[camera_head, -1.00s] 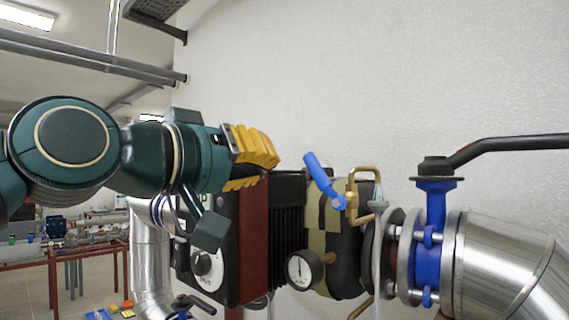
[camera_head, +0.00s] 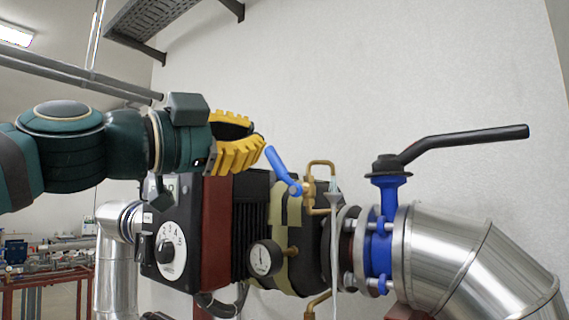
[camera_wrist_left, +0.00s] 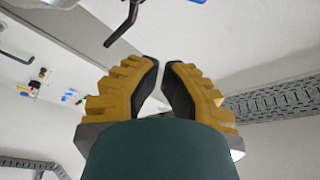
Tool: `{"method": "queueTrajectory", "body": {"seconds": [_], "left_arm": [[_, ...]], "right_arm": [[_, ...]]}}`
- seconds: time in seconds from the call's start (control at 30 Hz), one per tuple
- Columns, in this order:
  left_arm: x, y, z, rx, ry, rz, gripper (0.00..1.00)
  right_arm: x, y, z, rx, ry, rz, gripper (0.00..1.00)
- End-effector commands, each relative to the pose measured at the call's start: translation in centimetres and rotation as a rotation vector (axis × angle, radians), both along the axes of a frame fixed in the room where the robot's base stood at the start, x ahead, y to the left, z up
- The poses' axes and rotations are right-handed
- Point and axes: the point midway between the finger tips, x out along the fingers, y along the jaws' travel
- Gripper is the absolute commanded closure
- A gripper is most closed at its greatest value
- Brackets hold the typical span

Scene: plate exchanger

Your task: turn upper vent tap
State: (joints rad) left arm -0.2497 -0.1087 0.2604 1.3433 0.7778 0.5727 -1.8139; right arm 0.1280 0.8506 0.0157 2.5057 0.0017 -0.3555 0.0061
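The upper vent tap has a blue lever handle (camera_head: 281,168) that slants up and left from a small brass valve (camera_head: 309,194) on top of the exchanger body. My left gripper (camera_head: 258,138) has yellow ribbed fingers, and its tips are just left of and above the handle's upper end. I cannot tell whether they touch it. In the left wrist view the fingers (camera_wrist_left: 161,68) curve toward each other with a narrow empty gap between the tips. A small blue piece at that view's top edge is too cut off to name. My right gripper is not in view.
A control box with a white dial (camera_head: 170,250) stands below my left gripper. A pressure gauge (camera_head: 264,258) sits below the tap. A blue valve (camera_head: 379,235) with a long black lever (camera_head: 465,137) and a silver pipe (camera_head: 450,255) are to the right.

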Motion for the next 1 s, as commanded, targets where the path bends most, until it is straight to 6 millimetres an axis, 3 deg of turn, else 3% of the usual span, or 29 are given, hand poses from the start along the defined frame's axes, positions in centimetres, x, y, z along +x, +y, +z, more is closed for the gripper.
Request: {"method": "queueTrajectory", "body": {"seconds": [0.33, 0.8, 1.0], "left_arm": [[0.9, -1.3, 0.6, 0.044, -0.084, -0.002, 1.0], [6.3, -8.1, 2.5, 0.043, -0.081, -0.004, 1.0], [7.6, -5.9, 0.2, 0.043, -0.081, 0.001, 1.0]], "right_arm": [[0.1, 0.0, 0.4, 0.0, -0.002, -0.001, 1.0], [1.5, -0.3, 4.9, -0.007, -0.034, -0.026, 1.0], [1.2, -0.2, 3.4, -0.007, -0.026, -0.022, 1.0]]}}
